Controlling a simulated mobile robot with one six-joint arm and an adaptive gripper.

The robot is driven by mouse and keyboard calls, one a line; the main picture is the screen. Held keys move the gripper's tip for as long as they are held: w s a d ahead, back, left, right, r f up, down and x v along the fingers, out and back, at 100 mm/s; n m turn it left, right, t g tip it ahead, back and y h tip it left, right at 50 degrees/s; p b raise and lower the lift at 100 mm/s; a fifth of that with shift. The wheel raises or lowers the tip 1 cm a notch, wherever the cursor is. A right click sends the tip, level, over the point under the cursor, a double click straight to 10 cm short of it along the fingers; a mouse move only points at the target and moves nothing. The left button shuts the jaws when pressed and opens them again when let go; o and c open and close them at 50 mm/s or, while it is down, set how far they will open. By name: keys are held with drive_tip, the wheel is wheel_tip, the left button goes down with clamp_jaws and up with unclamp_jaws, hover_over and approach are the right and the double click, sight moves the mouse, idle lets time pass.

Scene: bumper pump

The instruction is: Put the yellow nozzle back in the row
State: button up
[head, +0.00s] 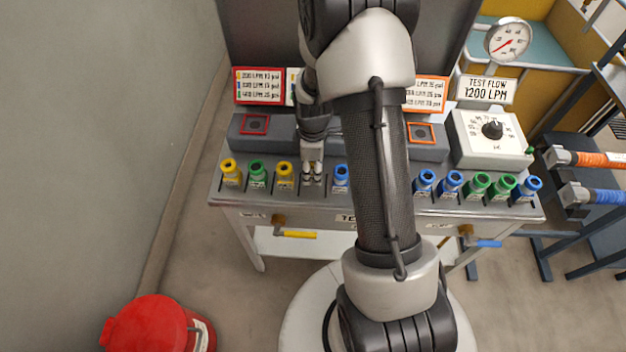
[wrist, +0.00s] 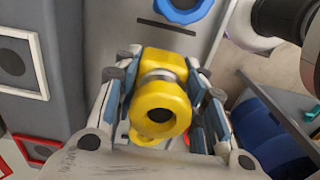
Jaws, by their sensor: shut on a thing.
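My gripper (head: 312,180) is at the row on the bench, between a yellow nozzle (head: 285,174) on its left and a blue nozzle (head: 341,177) on its right. In the wrist view my gripper (wrist: 165,100) is shut on the yellow nozzle (wrist: 160,95), fingers on both sides of its body. The held nozzle cannot be made out in the head view. A blue nozzle (wrist: 182,8) shows at the top of the wrist view, apart from the held one. I cannot tell whether the held nozzle touches the bench top.
More nozzles stand in the row: a yellow one (head: 231,172) and a green one (head: 257,173) at left, several blue and green ones (head: 480,185) at right. My arm hides the row's middle. A gauge (head: 508,40) and dial box (head: 491,138) stand at right.

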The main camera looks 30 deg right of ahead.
drive_tip(key=shift+f+b, duration=0.65)
drive_tip(key=shift+f, duration=1.55)
drive_tip(key=shift+f, duration=0.25)
drive_tip(key=o, duration=1.2)
drive_tip(key=shift+r, duration=0.1)
drive_tip(key=shift+o, duration=0.2)
drive_tip(key=shift+r, duration=0.1)
